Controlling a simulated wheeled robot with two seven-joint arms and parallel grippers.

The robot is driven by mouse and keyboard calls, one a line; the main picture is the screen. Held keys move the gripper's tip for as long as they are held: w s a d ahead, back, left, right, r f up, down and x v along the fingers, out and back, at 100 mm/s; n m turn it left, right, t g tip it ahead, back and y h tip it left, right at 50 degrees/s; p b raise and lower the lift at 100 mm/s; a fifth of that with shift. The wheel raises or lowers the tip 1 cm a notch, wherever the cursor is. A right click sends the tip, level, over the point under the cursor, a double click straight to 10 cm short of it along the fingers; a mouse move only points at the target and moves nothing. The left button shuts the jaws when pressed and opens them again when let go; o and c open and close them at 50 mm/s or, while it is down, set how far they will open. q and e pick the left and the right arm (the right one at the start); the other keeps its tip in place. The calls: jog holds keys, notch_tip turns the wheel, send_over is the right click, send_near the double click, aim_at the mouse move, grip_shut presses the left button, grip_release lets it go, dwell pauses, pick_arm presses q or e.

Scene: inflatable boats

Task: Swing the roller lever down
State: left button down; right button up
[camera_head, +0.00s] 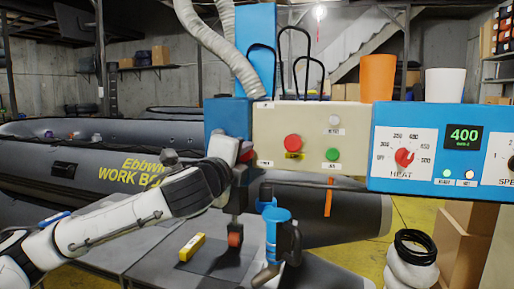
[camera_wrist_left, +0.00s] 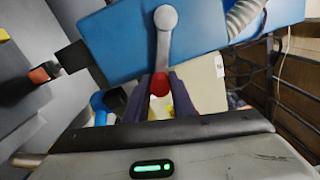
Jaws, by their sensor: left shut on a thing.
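The roller lever (camera_wrist_left: 163,45) is a grey arm with a round pivot on the side of the blue machine housing (camera_wrist_left: 110,48), and a red knob (camera_wrist_left: 159,84) at its free end. My left gripper (camera_wrist_left: 159,92) is shut on the red knob, with one dark finger on each side. In the head view my left gripper (camera_head: 243,168) is beside the blue housing, and the arm partly hides the lever. The small orange-red roller (camera_head: 235,239) hangs below on a dark post above the grey table; it also shows in the left wrist view (camera_wrist_left: 41,73). My right gripper is out of view.
A beige panel (camera_head: 309,115) with red and green buttons and a blue heat panel (camera_head: 440,150) are to the right. A blue hot-air nozzle (camera_head: 277,228) stands close right of the roller. A yellow block (camera_head: 192,247) lies on the table. A grey boat (camera_head: 90,160) is behind.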

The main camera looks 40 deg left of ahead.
pick_arm(q)
jog(key=shift+s+a+f+m, duration=0.1)
jog(key=shift+a+f+m, duration=0.05)
jog(key=shift+f+m, duration=0.3)
jog(key=shift+s+a+f+m, duration=0.15)
jog(key=shift+f+m, duration=0.15)
jog(key=shift+m, duration=0.25)
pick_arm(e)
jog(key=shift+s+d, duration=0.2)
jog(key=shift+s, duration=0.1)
pick_arm(q)
jog(key=shift+w+f, duration=0.1)
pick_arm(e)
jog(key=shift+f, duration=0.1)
pick_arm(q)
jog(key=c, duration=1.5)
grip_release()
jog(key=b+v, duration=0.6)
jog(key=v, duration=0.4)
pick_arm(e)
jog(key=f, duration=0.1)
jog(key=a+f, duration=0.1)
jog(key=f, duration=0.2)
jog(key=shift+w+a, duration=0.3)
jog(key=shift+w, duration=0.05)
